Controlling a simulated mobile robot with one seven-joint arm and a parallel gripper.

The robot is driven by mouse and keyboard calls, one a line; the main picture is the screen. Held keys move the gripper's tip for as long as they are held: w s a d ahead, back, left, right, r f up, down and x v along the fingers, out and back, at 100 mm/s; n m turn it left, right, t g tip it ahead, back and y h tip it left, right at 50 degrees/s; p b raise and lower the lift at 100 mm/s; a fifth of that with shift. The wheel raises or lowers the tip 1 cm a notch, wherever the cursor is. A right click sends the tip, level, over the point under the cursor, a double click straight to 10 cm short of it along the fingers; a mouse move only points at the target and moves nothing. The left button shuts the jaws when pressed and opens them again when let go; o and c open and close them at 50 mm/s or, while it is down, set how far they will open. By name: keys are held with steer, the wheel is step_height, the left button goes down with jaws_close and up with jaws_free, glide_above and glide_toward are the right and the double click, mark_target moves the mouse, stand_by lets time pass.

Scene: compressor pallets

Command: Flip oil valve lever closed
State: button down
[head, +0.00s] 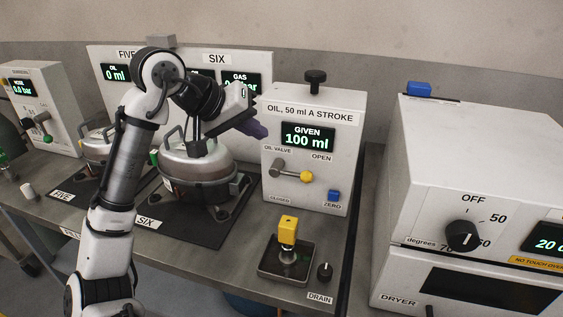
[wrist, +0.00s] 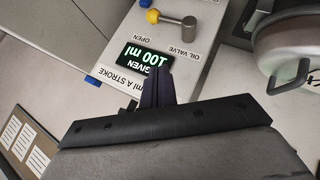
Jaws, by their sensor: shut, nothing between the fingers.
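The oil valve lever (head: 292,173) is a grey bar with a yellow ball on its end, on the front of the white oil box (head: 345,180). It points to the right and slightly down, with OPEN printed above it and CLOSED below left. The lever (wrist: 177,20) and its yellow ball (wrist: 153,16) also show in the wrist view. My gripper (head: 262,131) is shut and empty, left of the box's upper front and apart from the lever. In the wrist view its dark fingers (wrist: 157,88) lie together before the display.
The oil display (head: 308,137) reads GIVEN 100 ml. A blue ZERO button (head: 334,196) sits right of the lever. Below is a yellow-topped plunger (head: 288,230) in a dark tray. The silver compressor (head: 195,162) stands left, under my arm. A white dryer (head: 470,190) stands right.

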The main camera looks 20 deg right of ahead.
steer(key=shift+d, duration=0.1)
steer(key=p, duration=0.2)
glide_above(286, 172)
step_height(286, 172, down, 7)
steer(key=shift+r, duration=0.15)
steer(key=shift+s+d+f+p, duration=0.2)
steer(key=shift+s+f, duration=0.1)
steer(key=shift+f, duration=0.25)
steer(key=shift+s+d+f+p, duration=0.1)
steer(key=shift+s+d+f, duration=0.15)
steer(key=shift+f, duration=0.25)
steer(key=shift+s+d+f, duration=0.25)
steer(key=shift+s+f, duration=0.05)
steer(key=shift+f, duration=0.3)
steer(key=shift+w+f, duration=0.1)
